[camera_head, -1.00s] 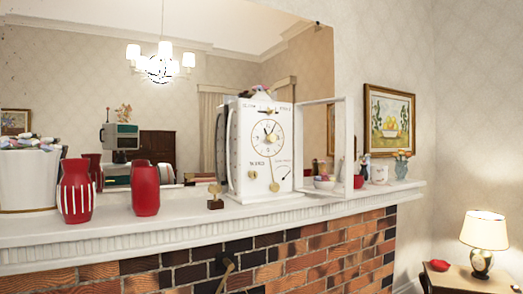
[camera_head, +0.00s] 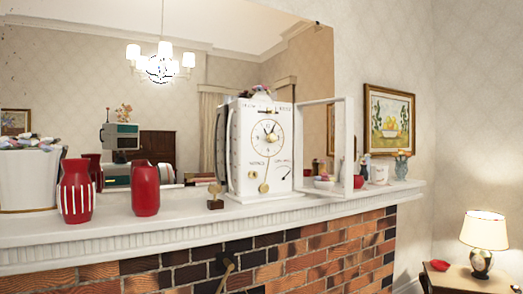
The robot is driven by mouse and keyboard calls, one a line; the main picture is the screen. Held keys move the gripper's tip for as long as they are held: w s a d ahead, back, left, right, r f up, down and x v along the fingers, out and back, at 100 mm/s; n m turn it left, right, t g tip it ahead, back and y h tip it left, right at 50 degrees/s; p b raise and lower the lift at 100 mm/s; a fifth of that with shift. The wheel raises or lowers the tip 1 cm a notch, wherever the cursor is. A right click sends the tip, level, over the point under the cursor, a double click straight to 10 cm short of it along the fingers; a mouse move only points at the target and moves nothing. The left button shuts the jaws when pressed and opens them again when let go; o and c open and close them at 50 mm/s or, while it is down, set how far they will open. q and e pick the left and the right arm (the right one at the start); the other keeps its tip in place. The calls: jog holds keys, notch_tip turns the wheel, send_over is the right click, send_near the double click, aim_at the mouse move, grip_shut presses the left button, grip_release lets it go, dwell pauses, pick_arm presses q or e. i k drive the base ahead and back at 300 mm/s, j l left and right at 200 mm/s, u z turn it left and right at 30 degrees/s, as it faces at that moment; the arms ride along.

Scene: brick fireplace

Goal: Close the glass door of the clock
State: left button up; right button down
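The white clock (camera_head: 253,190) stands upright on the white mantel, with a round dial (camera_head: 267,137) and a gold pendulum (camera_head: 264,187). Its glass door (camera_head: 348,150) is open. The door is a white-framed clear pane, swung out to the right of the clock front, with its hinge side at the clock's right edge. Small items on the mantel show through or behind the pane. Neither of my grippers is in view.
The mantel (camera_head: 180,222) holds a striped red vase (camera_head: 76,192), a plain red vase (camera_head: 145,190), a white planter (camera_head: 28,180) and a small brown figure (camera_head: 215,196) left of the clock. A white mug (camera_head: 379,174) stands right of the door. A large mirror is behind.

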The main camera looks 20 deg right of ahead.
aim_at(351, 139)
jog(key=l, duration=4.75)
jog(key=k+l+u, duration=0.2)
jog(key=l, duration=0.75)
jog(key=i+l+u, duration=0.1)
jog(key=u, duration=0.85)
